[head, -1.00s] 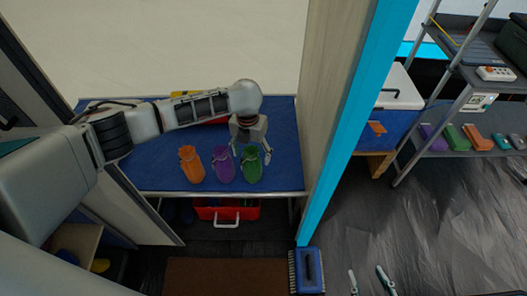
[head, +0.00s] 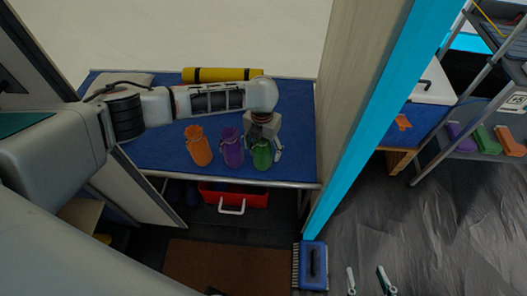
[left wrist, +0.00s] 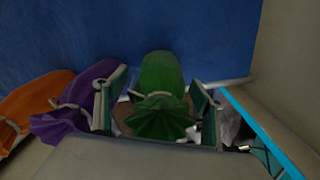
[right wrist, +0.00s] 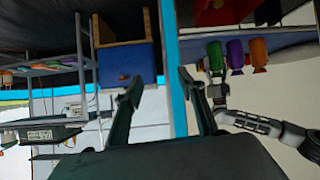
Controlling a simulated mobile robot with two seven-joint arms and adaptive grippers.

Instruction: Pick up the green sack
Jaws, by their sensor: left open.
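The green sack (head: 262,154) stands on the blue table at the right end of a row, beside a purple sack (head: 232,148) and an orange sack (head: 199,147). My left gripper (head: 264,149) is open, with a finger on each side of the green sack. In the left wrist view the green sack (left wrist: 160,85) lies between the two spread fingers, its gathered top towards the palm. Contact with the fingers cannot be told. My right gripper (right wrist: 160,88) is open and empty, away from the table; its fingertips show low in the head view (head: 368,281).
A yellow roll (head: 222,75) lies at the back of the blue table (head: 295,120). A post and panel (head: 345,125) stand close to the right of the table. A red crate (head: 234,194) is below it. A blue brush (head: 313,265) is on the floor.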

